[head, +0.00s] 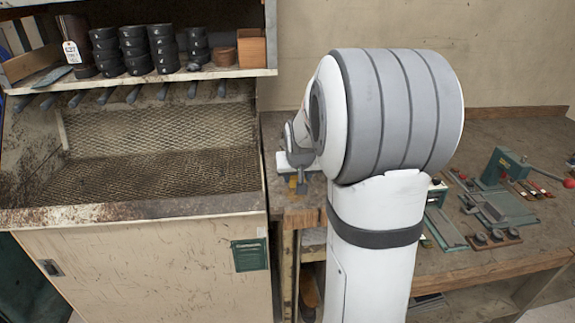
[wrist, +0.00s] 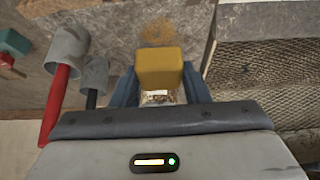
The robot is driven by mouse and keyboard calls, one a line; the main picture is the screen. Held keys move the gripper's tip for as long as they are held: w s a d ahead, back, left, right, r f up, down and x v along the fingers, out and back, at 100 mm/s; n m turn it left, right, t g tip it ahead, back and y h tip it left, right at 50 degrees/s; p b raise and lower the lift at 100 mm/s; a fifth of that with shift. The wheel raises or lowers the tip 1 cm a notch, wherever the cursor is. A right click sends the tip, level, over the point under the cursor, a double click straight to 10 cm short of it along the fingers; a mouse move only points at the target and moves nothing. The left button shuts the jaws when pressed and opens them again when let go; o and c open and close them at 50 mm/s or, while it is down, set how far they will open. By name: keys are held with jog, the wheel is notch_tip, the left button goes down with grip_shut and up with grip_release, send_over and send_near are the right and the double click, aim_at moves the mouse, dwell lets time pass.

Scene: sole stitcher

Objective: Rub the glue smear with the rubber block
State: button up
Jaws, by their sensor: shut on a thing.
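The yellow rubber block (wrist: 160,68) is between the two blue-grey fingers of my gripper (wrist: 160,80) in the wrist view. My gripper is shut on it. The glue smear (wrist: 157,32) is a tan, grainy patch on the worn bench top, just beyond the block's far edge in the wrist view. I cannot tell whether the block touches the bench. In the head view my arm hides most of this spot, and my gripper (head: 299,170) shows only partly, at the bench's left end.
A cabinet with a mesh tray (head: 160,165) stands left of the bench; its mesh (wrist: 270,85) is close on the right in the wrist view. A red-handled tool (wrist: 60,95) and a dark-handled one (wrist: 94,80) are close on the left. A green press (head: 500,165) stands farther right.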

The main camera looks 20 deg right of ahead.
jog(key=shift+w+d+f, duration=0.2)
jog(key=shift+d+f, duration=0.05)
jog(key=shift+f, duration=0.05)
jog(key=b, duration=0.4)
send_over(296, 201)
jog(key=s, duration=0.2)
jog(key=shift+w+a+f, duration=0.1)
jog(key=shift+a+f, duration=0.05)
jog(key=shift+f, duration=1.2)
jog(key=shift+a+f, duration=0.15)
jog(key=shift+f, duration=1.15)
jog(key=shift+f+b, duration=0.75)
jog(key=shift+f, duration=0.25)
jog(key=shift+w+d+r, duration=0.1)
jog(key=shift+w+d, duration=0.15)
jog(key=shift+w, duration=0.65)
jog(key=shift+w+d+r, duration=0.1)
jog(key=shift+w+d, duration=0.15)
jog(key=shift+w, duration=0.6)
jog(key=shift+w+d+f, duration=0.1)
jog(key=shift+w+d, duration=0.1)
jog(key=shift+w, duration=0.4)
jog(key=shift+w+d+f, duration=0.1)
jog(key=shift+w+d, duration=0.1)
jog(key=shift+w, duration=0.45)
jog(key=shift+w+d+f, duration=0.1)
jog(key=shift+w+d, duration=0.1)
jog(key=shift+w, duration=0.4)
